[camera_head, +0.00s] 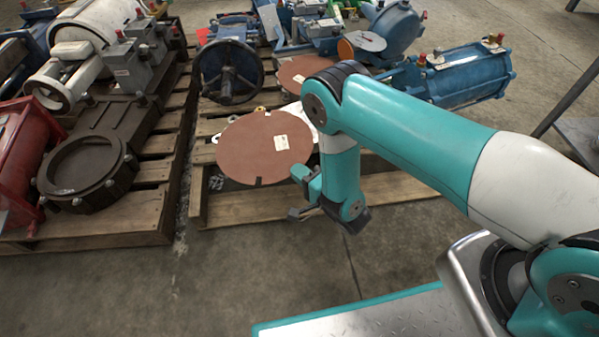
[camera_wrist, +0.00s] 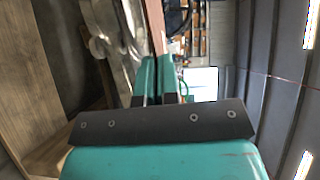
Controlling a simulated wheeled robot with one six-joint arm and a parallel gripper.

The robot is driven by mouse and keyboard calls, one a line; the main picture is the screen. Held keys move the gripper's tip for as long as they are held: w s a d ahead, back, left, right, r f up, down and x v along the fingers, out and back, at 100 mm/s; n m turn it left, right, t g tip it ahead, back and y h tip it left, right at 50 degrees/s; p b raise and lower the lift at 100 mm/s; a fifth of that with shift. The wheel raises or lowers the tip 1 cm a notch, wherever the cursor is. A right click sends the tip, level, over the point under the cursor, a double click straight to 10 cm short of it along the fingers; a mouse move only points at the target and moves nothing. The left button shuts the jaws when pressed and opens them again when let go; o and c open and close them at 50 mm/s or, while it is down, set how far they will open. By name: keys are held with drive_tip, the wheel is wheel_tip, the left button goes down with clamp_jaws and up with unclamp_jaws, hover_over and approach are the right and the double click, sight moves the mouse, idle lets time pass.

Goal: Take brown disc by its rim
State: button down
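The large brown disc (camera_head: 248,152) lies flat at the front of the middle pallet, with a pale label near its right side and a small notch in its near rim. My gripper (camera_head: 299,194) is by the disc's near right rim, its fingers spaced apart and pointing left. I cannot tell whether the upper finger touches the rim. In the wrist view, the two teal fingers of my gripper (camera_wrist: 159,78) stand close together with a narrow gap, and a thin brown strip, seemingly the disc's edge (camera_wrist: 155,25), lines up beyond it.
A second brown disc (camera_head: 298,74) lies farther back, behind my arm. A black handwheel (camera_head: 229,72) and blue machines (camera_head: 462,76) stand on the pallet. A dark ring-shaped casting (camera_head: 82,165) sits on the left pallet (camera_head: 110,225). The concrete floor in front is clear.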

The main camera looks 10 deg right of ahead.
wheel_tip(320, 180, up, 18)
drive_tip(key=p, duration=1.5)
drive_tip(key=shift+f, duration=0.1)
